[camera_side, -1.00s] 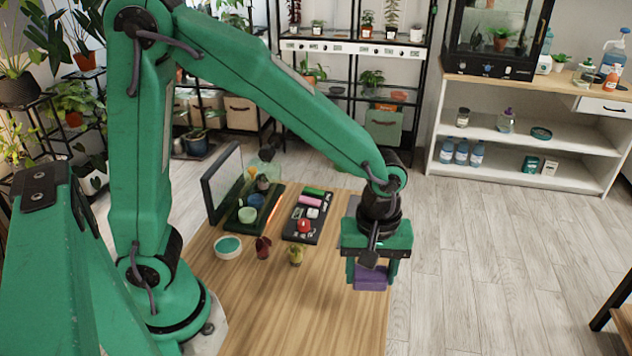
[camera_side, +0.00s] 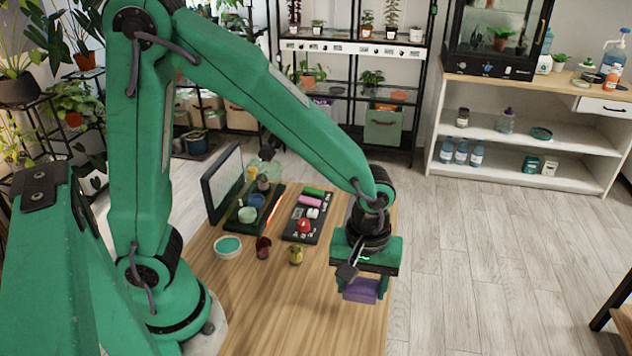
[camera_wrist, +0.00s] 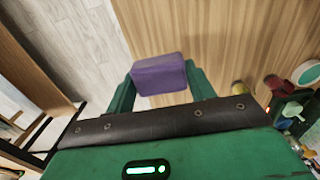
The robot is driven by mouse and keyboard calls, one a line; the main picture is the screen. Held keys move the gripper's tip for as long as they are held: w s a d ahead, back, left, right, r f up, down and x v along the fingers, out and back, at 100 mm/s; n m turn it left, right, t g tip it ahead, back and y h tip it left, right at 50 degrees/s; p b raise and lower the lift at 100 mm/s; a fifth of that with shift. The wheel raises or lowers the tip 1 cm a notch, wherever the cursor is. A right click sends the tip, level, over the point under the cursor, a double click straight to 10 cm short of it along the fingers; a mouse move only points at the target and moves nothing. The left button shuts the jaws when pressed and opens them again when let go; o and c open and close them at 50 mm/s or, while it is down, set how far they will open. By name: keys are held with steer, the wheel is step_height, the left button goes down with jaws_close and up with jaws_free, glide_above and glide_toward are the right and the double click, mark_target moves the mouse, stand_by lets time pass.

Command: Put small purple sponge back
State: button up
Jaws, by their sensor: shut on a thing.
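The small purple sponge (camera_side: 361,290) is a purple block held between the fingers of my gripper (camera_side: 362,278), above the right part of the wooden table. In the wrist view the sponge (camera_wrist: 159,74) sits between the two green fingers of my gripper (camera_wrist: 160,82), with wood behind it. My gripper is shut on it. I cannot tell exactly how high the sponge is above the table.
A dark tray (camera_side: 313,229) with several small items lies farther back on the table (camera_side: 290,310). A white bowl with teal contents (camera_side: 228,246), a dark red pot (camera_side: 263,247) and a yellowish pot (camera_side: 295,255) stand left of my gripper. The table's front middle is clear.

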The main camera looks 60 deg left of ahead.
steer(key=w+a+f, duration=0.4)
steer(key=w+a, duration=0.1)
steer(key=shift+w+a+f, duration=0.25)
steer(key=shift+w+f, duration=0.1)
steer(key=shift+f, duration=0.05)
steer(key=shift+f, duration=2)
steer(key=shift+f, duration=0.15)
steer(key=o, duration=1)
steer(key=shift+r, duration=0.2)
